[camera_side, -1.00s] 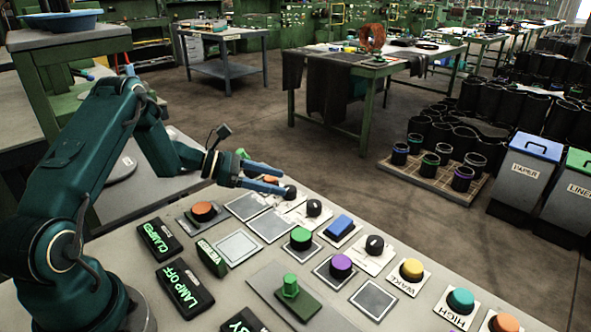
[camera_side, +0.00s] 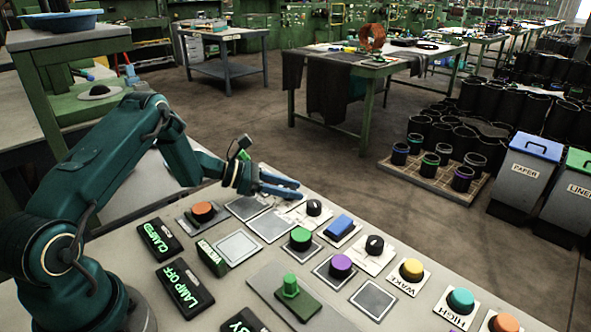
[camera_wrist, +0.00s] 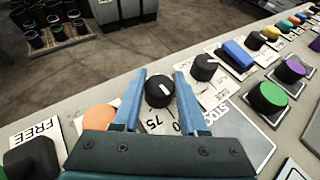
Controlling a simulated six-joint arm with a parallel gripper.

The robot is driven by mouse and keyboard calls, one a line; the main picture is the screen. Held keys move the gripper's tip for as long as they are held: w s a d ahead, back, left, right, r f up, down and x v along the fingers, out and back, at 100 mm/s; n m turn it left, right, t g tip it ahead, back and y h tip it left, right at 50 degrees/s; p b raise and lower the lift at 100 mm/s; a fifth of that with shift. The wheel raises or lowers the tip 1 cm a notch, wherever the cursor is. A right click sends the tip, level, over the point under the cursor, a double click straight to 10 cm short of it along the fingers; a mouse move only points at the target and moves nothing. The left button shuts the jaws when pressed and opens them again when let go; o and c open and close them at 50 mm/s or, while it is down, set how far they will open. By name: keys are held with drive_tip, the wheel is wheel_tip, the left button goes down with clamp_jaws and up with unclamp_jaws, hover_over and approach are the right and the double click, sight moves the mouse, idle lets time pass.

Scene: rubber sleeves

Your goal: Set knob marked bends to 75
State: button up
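In the wrist view, a black round knob (camera_wrist: 159,93) with a white pointer mark sits on a pale plate with a printed scale. "75" and "0" are legible on the near side of that plate; the pointer's exact reading is unclear. No word "bends" is legible. My gripper (camera_wrist: 160,76) is open, with one blue finger on each side of this knob. Gaps show between fingers and knob, and I cannot tell of any contact. In the side view, my gripper (camera_side: 299,190) is low over the panel and hides this knob.
A second black knob (camera_wrist: 205,67) stands close to the right finger; it also shows in the side view (camera_side: 314,207). A third black knob (camera_side: 375,244) is farther along. An orange button (camera_wrist: 100,118) lies left of the gripper. A blue button (camera_side: 340,225) and other coloured buttons crowd the panel.

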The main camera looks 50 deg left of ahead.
clamp_jaws()
drive_tip(key=shift+w+r+m+g+h, duration=0.1)
drive_tip(key=shift+w+m+g+h, duration=0.05)
drive_tip(key=shift+m+g+h, duration=0.95)
drive_tip(key=shift+m, duration=0.3)
